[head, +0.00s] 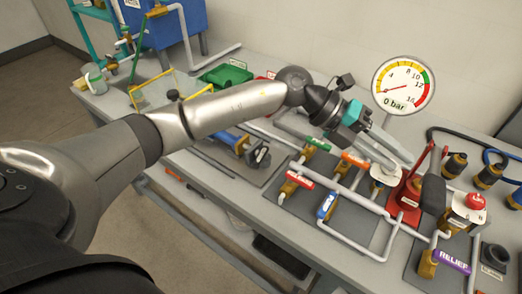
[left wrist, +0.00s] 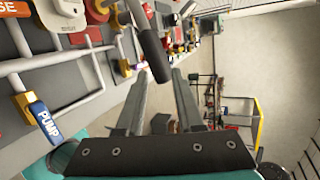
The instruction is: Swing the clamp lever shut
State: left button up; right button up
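The clamp has a red base plate and bracket (head: 406,198) with a red arm rising from it, and a dark grey cylindrical grip (head: 433,194) on its right. I take this grip to be the lever's handle. My left gripper (head: 402,163) reaches in from the left, its fingers pointing right and down toward the red bracket. In the left wrist view, its two fingers (left wrist: 157,75) are apart, and the dark grip (left wrist: 153,55) shows at the gap between the tips. I cannot tell whether they touch it. My right gripper is not in view.
A gauge reading 0 bar (head: 404,85) stands behind. Grey pipes with a blue valve handle (head: 327,206) and red and green ones lie left of the clamp. A red button (head: 475,201) and purple RELIEF handle (head: 452,261) are to the right.

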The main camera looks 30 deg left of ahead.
pick_arm(q)
jog(key=w+a+f+y, duration=0.25)
jog(key=a+y, duration=0.25)
jog(key=a, duration=0.4)
jog(key=r+n+g+y, duration=0.1)
jog(key=n+g+y, duration=0.1)
jog(key=y, duration=0.6)
send_over(260, 156)
notch_tip(260, 156, down, 15)
jog(key=shift+w+r+b, duration=0.1)
jog(key=shift+b, duration=0.4)
grip_shut()
